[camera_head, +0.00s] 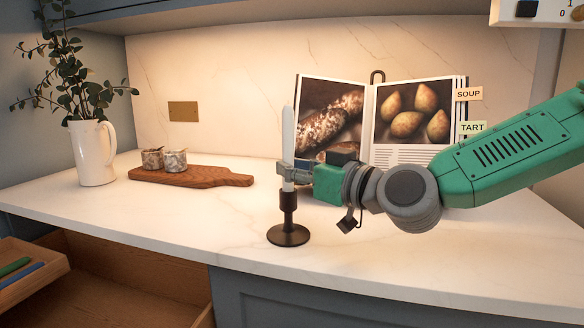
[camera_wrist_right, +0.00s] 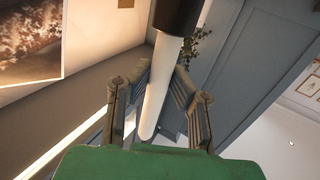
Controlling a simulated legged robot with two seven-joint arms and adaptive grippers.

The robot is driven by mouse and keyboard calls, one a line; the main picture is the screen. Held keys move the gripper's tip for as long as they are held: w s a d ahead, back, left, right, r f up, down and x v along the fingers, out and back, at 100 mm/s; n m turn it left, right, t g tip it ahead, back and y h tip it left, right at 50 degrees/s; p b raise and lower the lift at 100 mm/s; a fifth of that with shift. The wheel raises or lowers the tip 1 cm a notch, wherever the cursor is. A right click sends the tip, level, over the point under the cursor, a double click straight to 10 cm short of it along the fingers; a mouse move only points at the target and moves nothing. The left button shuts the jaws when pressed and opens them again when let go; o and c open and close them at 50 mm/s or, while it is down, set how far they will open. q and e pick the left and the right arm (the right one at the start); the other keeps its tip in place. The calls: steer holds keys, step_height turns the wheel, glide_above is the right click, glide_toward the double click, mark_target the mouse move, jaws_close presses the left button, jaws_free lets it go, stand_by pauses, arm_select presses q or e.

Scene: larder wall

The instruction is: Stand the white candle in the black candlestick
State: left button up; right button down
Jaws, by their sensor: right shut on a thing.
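The white candle (camera_head: 288,135) stands upright in the head view, directly above the black candlestick (camera_head: 288,236) on the counter. My right gripper (camera_head: 289,172) is shut on the candle's lower part, reaching in from the right. The candle's lower end meets the candlestick's cup; how deep it sits inside cannot be told. In the right wrist view the candle (camera_wrist_right: 160,85) runs between the fingers of the gripper (camera_wrist_right: 161,78), and the dark cup (camera_wrist_right: 177,14) surrounds or covers its end at the top. My left gripper is not in view.
An open cookbook (camera_head: 415,105) stands behind my right arm. A wooden board (camera_head: 215,177) with small jars (camera_head: 173,160) and a white jug (camera_head: 94,155) of leafy stems are at left. An open drawer (camera_head: 120,285) is below the counter. Bare counter (camera_head: 180,215) lies left of the candlestick.

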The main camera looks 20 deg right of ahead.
steer(key=shift+f+b, duration=0.6)
steer(key=shift+f, duration=0.3)
steer(key=c, duration=1.4)
jaws_free()
steer(key=shift+s, duration=0.1)
steer(key=v, duration=0.7)
steer(key=shift+d, duration=0.2)
steer(key=shift+s, duration=0.1)
